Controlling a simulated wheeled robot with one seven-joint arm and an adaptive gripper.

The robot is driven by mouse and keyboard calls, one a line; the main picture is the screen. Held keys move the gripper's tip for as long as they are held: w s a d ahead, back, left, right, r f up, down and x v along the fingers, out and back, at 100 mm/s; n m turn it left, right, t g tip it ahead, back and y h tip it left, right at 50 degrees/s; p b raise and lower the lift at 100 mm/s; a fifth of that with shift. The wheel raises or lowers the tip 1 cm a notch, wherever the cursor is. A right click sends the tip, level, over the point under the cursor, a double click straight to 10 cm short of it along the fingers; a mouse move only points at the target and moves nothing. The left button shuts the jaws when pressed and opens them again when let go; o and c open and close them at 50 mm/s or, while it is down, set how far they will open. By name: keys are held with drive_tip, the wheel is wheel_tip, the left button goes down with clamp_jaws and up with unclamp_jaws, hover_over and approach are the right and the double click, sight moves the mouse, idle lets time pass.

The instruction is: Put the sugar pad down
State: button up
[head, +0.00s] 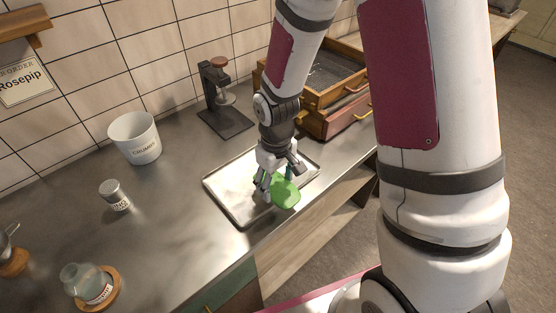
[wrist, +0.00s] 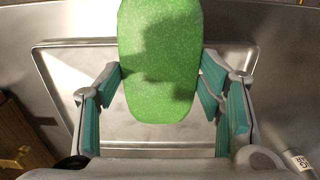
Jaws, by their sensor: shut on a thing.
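The sugar pad (head: 286,193) is a flat, green, rounded oblong. My gripper (head: 272,187) is shut on it, over the metal tray (head: 222,186) on the counter. In the head view the pad overlaps the tray's front right part; I cannot tell whether it touches the tray. In the wrist view the pad (wrist: 160,50) lies between the teal-lined fingers, which meet its two side edges, and its far end runs out of the picture. The tray (wrist: 130,155) shows beneath it, otherwise bare where visible.
A white bucket (head: 135,138), a small labelled shaker (head: 115,196) and a glass jar (head: 92,284) stand left on the counter. A dark press (head: 223,100) and wooden drawer boxes (head: 325,115) stand behind the tray. The counter's front edge runs close to the tray.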

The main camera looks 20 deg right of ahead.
drive_tip(key=w+d, duration=0.1)
drive_tip(key=w, duration=0.2)
drive_tip(key=w+d, duration=0.2)
drive_tip(key=w, duration=0.2)
drive_tip(key=w+d+f, duration=0.1)
drive_tip(key=w, duration=0.3)
drive_tip(key=shift+w+d, duration=0.15)
drive_tip(key=shift+d, duration=0.15)
drive_tip(key=shift+w+d+f+p, duration=0.15)
drive_tip(key=shift+w+f+p, duration=0.1)
drive_tip(key=shift+p, duration=0.05)
wheel_tip(320, 180, down, 2)
drive_tip(key=shift+s+f+p, duration=0.1)
drive_tip(key=shift+p, duration=0.2)
drive_tip(key=shift+f, duration=0.5)
drive_tip(key=shift+f, duration=0.15)
drive_tip(key=o, duration=1.3)
